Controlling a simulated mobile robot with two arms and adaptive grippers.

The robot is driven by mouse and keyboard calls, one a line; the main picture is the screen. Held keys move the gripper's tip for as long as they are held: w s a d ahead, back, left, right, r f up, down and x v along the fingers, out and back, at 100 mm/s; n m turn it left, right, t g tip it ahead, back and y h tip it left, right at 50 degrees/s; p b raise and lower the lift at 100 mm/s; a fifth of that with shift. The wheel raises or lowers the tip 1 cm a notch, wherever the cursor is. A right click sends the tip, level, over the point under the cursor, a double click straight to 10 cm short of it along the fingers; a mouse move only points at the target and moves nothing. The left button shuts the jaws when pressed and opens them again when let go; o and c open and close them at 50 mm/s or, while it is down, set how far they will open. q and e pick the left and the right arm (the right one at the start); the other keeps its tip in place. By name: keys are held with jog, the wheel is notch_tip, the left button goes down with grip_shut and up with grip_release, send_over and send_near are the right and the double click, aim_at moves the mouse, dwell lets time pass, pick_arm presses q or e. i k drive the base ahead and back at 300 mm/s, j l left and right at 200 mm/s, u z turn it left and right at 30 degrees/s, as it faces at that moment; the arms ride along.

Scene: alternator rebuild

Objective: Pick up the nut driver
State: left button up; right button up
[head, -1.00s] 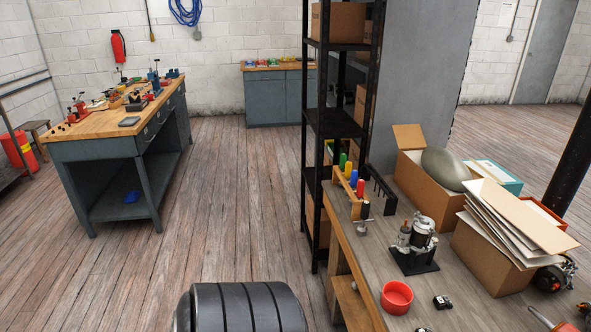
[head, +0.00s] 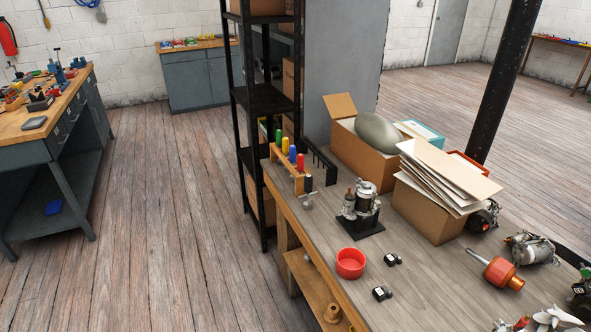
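Several tools with coloured handles, green (head: 277,137), blue (head: 293,154), red (head: 300,162) and yellow (head: 285,145), stand upright in a wooden rack (head: 272,155) at the far left corner of the workbench (head: 330,215). They look like drivers, but their tips are hidden and I cannot tell which is the nut driver. Neither gripper shows in the head view.
A black shelf (head: 268,100) stands just behind the rack. A red bowl (head: 350,263), a small machine on a black base (head: 362,210), cardboard boxes (head: 425,212) and an alternator (head: 530,248) occupy the bench. Floor left of it is clear.

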aim_at(300, 157)
jog(key=i+j+z, duration=0.25)
jog(key=i+j, duration=0.5)
jog(key=j, duration=0.15)
